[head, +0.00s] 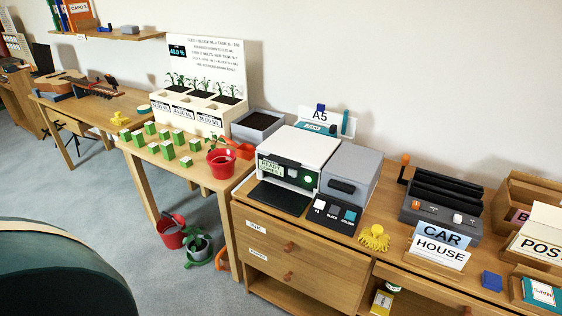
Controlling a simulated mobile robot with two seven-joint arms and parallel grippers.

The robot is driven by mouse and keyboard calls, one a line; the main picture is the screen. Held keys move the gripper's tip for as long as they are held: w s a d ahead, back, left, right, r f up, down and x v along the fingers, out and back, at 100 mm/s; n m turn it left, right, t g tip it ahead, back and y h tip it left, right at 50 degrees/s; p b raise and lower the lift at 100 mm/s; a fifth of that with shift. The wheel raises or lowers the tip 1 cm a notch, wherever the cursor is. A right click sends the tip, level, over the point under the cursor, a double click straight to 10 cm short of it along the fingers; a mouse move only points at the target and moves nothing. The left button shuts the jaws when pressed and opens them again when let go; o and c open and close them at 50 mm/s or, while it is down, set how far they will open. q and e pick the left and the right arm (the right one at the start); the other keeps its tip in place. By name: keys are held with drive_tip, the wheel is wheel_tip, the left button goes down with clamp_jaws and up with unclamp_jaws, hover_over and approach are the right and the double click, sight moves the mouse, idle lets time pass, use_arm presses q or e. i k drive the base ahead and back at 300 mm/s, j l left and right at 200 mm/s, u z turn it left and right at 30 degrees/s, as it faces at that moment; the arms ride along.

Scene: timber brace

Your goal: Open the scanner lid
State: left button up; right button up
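A white box-shaped machine (301,150) with a dark front panel and a small green-edged label stands on the wooden cabinet, right of centre in the head view. Its flat white top looks shut. A grey box (351,171) with a black handle on its front stands against its right side. I cannot tell for certain which of the two carries the scanner lid. A black flat tray (280,197) lies in front of the white machine. Neither of my grippers is in view.
A button panel (334,214) and a yellow knobbly object (374,238) lie in front of the grey box. A black slotted rack (441,202) stands to the right. A red pot (220,163) and grey bin (258,125) are left. A large dark rounded shape (60,270) fills the lower left.

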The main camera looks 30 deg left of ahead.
sight(294, 148)
drive_tip(key=j, duration=1.1)
drive_tip(key=i+j, duration=0.15)
drive_tip(key=i, duration=0.25)
drive_tip(key=i+j, duration=0.1)
drive_tip(key=i, duration=0.25)
drive_tip(key=j+u, duration=0.05)
